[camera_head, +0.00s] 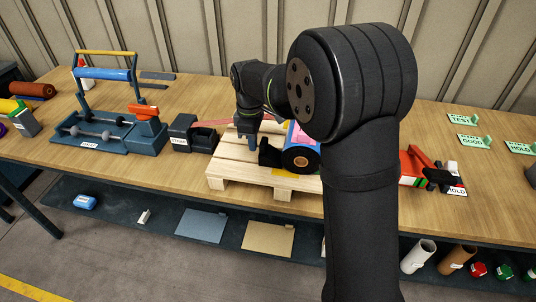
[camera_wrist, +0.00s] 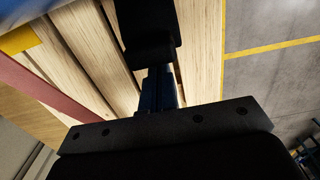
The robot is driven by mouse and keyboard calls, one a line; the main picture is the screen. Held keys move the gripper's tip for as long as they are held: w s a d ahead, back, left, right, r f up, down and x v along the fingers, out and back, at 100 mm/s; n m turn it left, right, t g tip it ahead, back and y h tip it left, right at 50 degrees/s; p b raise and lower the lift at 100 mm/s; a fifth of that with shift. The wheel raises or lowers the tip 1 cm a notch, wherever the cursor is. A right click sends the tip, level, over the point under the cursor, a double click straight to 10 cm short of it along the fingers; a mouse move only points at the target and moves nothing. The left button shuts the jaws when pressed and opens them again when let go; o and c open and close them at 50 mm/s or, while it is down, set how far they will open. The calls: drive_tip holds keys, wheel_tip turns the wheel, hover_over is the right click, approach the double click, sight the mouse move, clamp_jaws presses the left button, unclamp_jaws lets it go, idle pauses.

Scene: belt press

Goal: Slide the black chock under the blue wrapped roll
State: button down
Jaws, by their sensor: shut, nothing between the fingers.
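The blue wrapped roll (camera_head: 302,141) lies on the wooden pallet (camera_head: 235,165), its brown core end facing the front. My arm hides its right part. The black chock (camera_head: 268,154) sits on the pallet just left of the roll; I cannot tell whether they touch. My gripper (camera_head: 249,137) is shut and empty, low over the pallet left of the chock. In the wrist view its blue fingers (camera_wrist: 160,85) end at the chock's near edge; contact is unclear.
A dark box (camera_head: 190,134) with a reddish strap (camera_head: 221,123) stands left of the pallet. A blue strapping tool stand (camera_head: 90,130) is farther left. A red tool (camera_head: 414,165) lies right of my arm. The pallet's left slats are bare.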

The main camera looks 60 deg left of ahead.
sight(264, 141)
drive_tip(key=shift+w+d, duration=1.15)
drive_tip(key=shift+s+a, duration=1.85)
wheel_tip(264, 141, up, 7)
wheel_tip(264, 141, down, 7)
drive_tip(key=shift+f, duration=0.15)
drive_tip(key=shift+w+d, duration=1.1)
drive_tip(key=shift+w, duration=0.05)
